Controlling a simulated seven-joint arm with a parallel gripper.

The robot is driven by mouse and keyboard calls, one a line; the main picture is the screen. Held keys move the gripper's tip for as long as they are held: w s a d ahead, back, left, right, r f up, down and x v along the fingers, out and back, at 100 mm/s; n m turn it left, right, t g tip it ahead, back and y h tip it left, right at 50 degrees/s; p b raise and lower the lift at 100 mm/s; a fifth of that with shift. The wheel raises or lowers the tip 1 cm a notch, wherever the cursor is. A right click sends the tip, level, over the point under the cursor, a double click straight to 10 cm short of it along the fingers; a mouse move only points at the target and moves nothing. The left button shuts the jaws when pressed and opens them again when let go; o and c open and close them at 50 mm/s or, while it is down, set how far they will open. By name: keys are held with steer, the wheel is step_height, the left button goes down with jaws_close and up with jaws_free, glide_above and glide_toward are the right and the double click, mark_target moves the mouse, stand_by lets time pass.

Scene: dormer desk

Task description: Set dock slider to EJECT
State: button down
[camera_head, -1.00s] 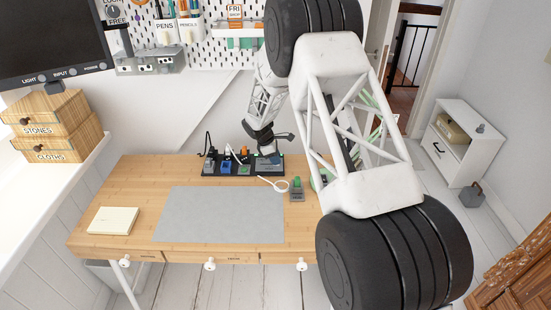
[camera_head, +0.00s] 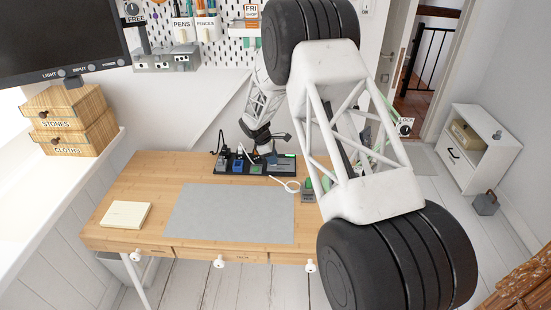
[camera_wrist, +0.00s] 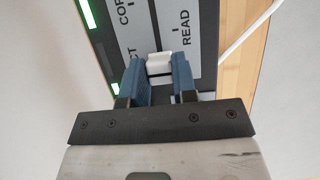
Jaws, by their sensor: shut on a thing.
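The dock (camera_head: 230,168) is a dark strip at the back of the desk with several coloured parts on it. In the wrist view its grey slider panel (camera_wrist: 203,12) shows READ on the right, a cut-off "COP" at upper left, and "CT" at the left finger, the rest of that word hidden. The pale slider knob (camera_wrist: 159,66) stands in a dark slot, beside the "CT" lettering. My gripper (camera_wrist: 160,75), with blue finger pads, is shut on the knob. In the head view, my gripper (camera_head: 269,156) is small and partly hidden at the dock's right part.
A green light (camera_wrist: 88,13) is lit by the panel. A grey mat (camera_head: 232,212) and cream pad (camera_head: 126,214) lie in front. Pegboard stands behind.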

steer(key=c, duration=0.9)
jaws_free()
steer(key=shift+a, duration=0.1)
steer(key=shift+r, duration=0.1)
steer(key=shift+v, duration=3.85)
